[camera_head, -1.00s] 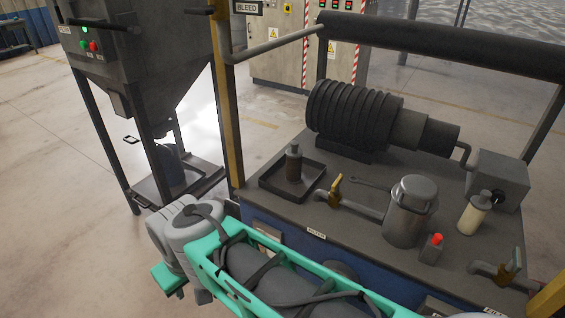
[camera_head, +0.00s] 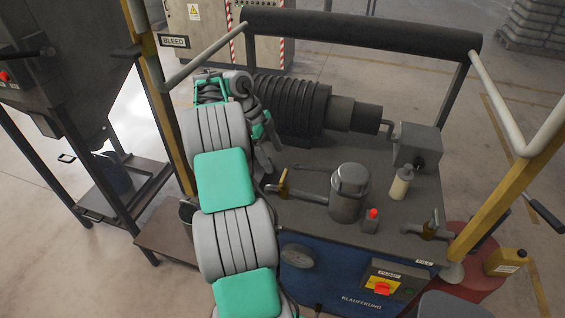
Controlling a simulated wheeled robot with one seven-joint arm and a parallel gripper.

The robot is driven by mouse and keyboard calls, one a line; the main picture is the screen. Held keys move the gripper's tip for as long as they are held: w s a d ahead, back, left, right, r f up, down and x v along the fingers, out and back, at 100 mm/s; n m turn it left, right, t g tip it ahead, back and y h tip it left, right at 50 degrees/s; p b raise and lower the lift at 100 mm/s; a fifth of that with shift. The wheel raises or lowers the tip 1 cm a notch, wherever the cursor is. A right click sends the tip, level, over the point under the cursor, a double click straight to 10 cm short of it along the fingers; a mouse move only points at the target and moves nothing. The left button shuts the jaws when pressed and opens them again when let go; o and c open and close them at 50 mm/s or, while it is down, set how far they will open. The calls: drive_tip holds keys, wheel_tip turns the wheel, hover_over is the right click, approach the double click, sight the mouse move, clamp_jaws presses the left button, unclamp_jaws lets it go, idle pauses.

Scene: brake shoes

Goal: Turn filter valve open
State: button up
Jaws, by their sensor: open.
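The filter valve has a yellow handle (camera_head: 284,183) standing up on a pipe that runs into the grey filter canister (camera_head: 349,192) on the bench top. My gripper (camera_head: 268,163) hangs just behind and to the left of the valve handle, with its fingers pointing down. The fingers are small and partly hidden by my own arm, and they look apart from the handle. My gripper is open with nothing seen in it.
A ribbed motor (camera_head: 300,108) lies behind the gripper. A cream bottle (camera_head: 401,182) and a red-topped block (camera_head: 371,220) stand right of the canister. A black rail (camera_head: 360,30) and a yellow post (camera_head: 160,100) bound the bench. Bare top shows before the motor.

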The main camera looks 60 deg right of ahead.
sight(283, 175)
drive_tip(key=b+x, duration=0.2)
drive_tip(key=x, duration=0.6)
drive_tip(key=shift+d, duration=0.1)
drive_tip(key=shift+r, duration=0.1)
drive_tip(key=shift+c, duration=0.5)
drive_tip(key=c, duration=1.3)
